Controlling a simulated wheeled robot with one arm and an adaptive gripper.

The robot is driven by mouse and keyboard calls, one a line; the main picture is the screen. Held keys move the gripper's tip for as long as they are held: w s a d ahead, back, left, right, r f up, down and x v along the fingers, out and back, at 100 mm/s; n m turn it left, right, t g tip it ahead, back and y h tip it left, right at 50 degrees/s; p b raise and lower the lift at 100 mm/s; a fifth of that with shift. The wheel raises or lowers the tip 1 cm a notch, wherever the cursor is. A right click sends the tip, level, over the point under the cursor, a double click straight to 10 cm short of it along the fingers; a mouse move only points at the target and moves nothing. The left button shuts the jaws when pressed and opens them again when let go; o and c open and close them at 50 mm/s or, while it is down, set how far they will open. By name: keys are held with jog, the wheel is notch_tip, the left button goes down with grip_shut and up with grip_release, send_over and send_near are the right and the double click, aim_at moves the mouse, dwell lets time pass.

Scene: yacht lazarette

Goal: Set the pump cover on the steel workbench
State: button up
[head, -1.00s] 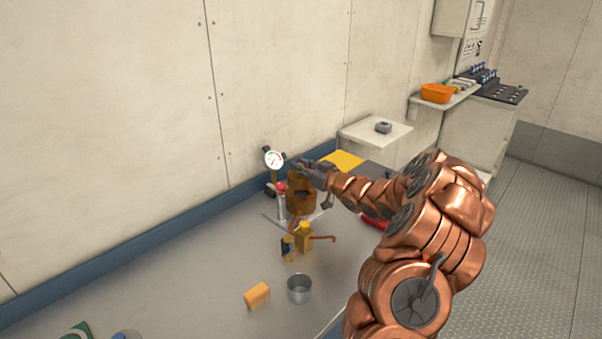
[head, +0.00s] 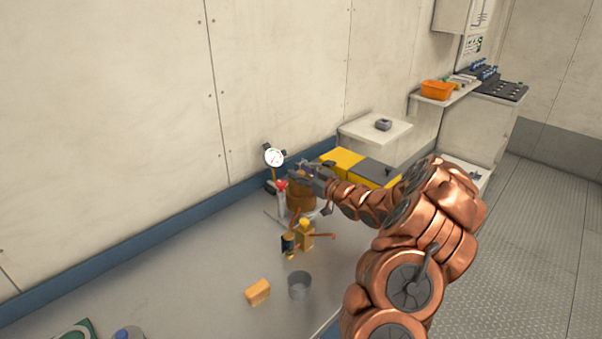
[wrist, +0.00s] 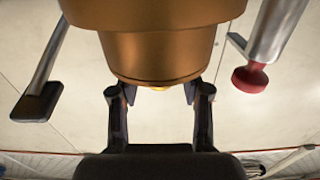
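A bronze, stepped round body (head: 300,197) stands on the grey steel worktop (head: 195,270), near the wall; it appears to be the pump or its cover, but the boundary between parts is unclear. In the wrist view, the bronze body (wrist: 155,55) fills the upper middle. My gripper (head: 300,170) is at its top in the head view. In the wrist view, my gripper's fingers (wrist: 159,96) stand apart, one on each side of the narrower end. I see no clear grip on it; the contact points are partly hidden.
A dial gauge (head: 274,157) and a red knob (head: 281,186) stand close left of the bronze body. Yellow boxes (head: 341,161) lie behind. The worktop's left is mostly clear.

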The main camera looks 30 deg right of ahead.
dwell(0.5)
jog(key=shift+f+b+v, duration=0.15)
jog(key=shift+b+v, duration=0.4)
jog(key=shift+v, duration=0.75)
jog(key=shift+f+b+v, duration=0.2)
jog(key=shift+b+v, duration=0.3)
jog(key=shift+v, duration=2)
jog(key=o, duration=0.5)
jog(key=shift+s+d+r+b, duration=0.1)
jog(key=shift+d+r+b, duration=0.1)
jog(key=shift+r+b, duration=0.15)
jog(key=o, duration=0.4)
jog(key=shift+d+r+g, duration=0.1)
jog(key=shift+r+g, duration=0.4)
jog(key=shift+r, duration=0.05)
jog(key=shift+c, duration=0.2)
jog(key=shift+o, duration=0.5)
jog(key=shift+w+r+g, duration=0.2)
jog(key=shift+r+g, duration=0.05)
jog(key=shift+g, duration=0.05)
jog(key=shift+w+a+f+g+h, duration=0.15)
jog(key=shift+w+a+f+g, duration=0.3)
jog(key=shift+w+f, duration=0.6)
jog(key=shift+w+a+f+g+h, duration=0.25)
jog(key=shift+w+f+g, duration=0.35)
jog(key=shift+w, duration=0.8)
jog(key=shift+w+a+f+g+h, duration=0.1)
jog(key=shift+w+a+f+g, duration=0.35)
jog(key=shift+w+f, duration=0.65)
